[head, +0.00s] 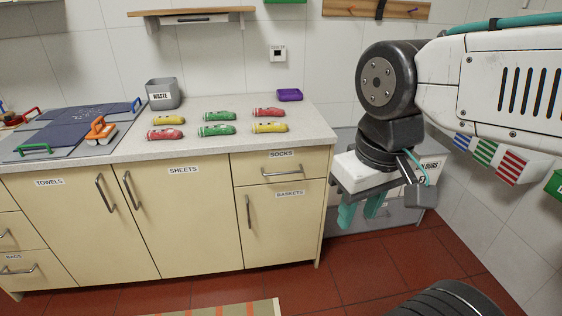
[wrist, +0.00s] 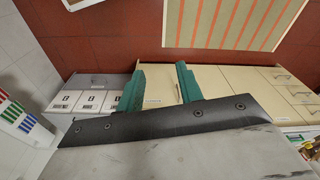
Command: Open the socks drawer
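The socks drawer (head: 250,172) is the shallow cream front at the top right of the counter cabinet in the head view, with a "SOCKS" label and a grey horizontal bar handle (head: 283,172). It looks shut, flush with its neighbours. My gripper (head: 359,212) hangs to the right of the cabinet, with its teal fingers pointing down and lower than the drawer handle. The fingers are apart with nothing between them, as the wrist view (wrist: 160,68) also shows. I cannot pick out the socks handle for certain in the wrist view.
The baskets door (head: 285,225) is below the drawer, and the sheets door (head: 185,220) is to its left. Several coloured items, a waste bin (head: 162,94) and a purple tray (head: 289,95) stand on the counter (head: 225,148). Red floor (head: 300,289) and a striped mat (head: 225,309) lie in front.

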